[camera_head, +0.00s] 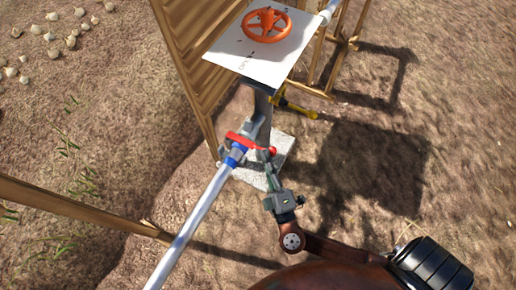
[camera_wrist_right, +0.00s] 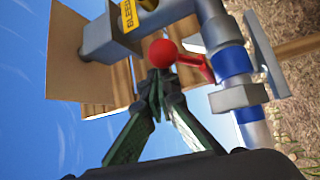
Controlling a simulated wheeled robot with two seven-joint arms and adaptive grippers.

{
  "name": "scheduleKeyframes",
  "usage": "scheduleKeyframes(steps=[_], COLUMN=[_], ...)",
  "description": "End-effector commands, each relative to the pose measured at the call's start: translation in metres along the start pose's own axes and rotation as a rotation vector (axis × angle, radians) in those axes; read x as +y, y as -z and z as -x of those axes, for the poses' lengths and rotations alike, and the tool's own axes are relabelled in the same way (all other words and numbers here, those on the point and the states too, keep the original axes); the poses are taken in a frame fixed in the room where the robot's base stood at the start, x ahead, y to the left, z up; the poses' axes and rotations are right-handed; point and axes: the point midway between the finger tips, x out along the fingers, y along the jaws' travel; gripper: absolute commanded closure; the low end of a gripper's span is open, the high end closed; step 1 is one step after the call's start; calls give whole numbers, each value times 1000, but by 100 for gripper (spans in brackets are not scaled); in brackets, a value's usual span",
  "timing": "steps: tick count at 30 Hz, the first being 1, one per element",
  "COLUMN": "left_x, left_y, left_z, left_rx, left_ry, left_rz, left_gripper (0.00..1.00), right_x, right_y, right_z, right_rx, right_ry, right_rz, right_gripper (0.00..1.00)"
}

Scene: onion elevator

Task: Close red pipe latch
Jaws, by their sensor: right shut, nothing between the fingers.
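The red pipe latch (camera_head: 240,139) is a red lever ending in a round knob, mounted on a grey and blue pipe fitting. In the right wrist view its knob (camera_wrist_right: 163,52) and short red arm (camera_wrist_right: 205,69) show close up. My right gripper (camera_head: 264,158) is shut and empty, its tips right by the knob. In the wrist view the fingertips (camera_wrist_right: 160,78) come together just below the knob; I cannot tell whether they touch it. My left gripper is not in view.
A silver pipe (camera_head: 195,218) runs from the fitting to the lower left. An orange handwheel (camera_head: 268,23) sits on a white panel (camera_head: 235,53) above. A yellow handle (camera_head: 298,110) sticks out behind. Wooden boards (camera_head: 187,45) stand at left; dirt ground lies right.

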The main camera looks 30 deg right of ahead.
Motion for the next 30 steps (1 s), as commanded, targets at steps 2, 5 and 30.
scheduleKeyframes(steps=[2,5,30], left_x=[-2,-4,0], left_y=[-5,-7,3], left_z=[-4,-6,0], left_rx=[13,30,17], left_ry=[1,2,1], left_rz=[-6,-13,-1], left_gripper=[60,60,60], right_x=[-6,-9,-2], right_y=[-2,-4,0], right_z=[2,4,4], right_rx=[0,-1,-11], right_ry=[2,2,2], right_rz=[1,1,1], right_gripper=[100,100,100])
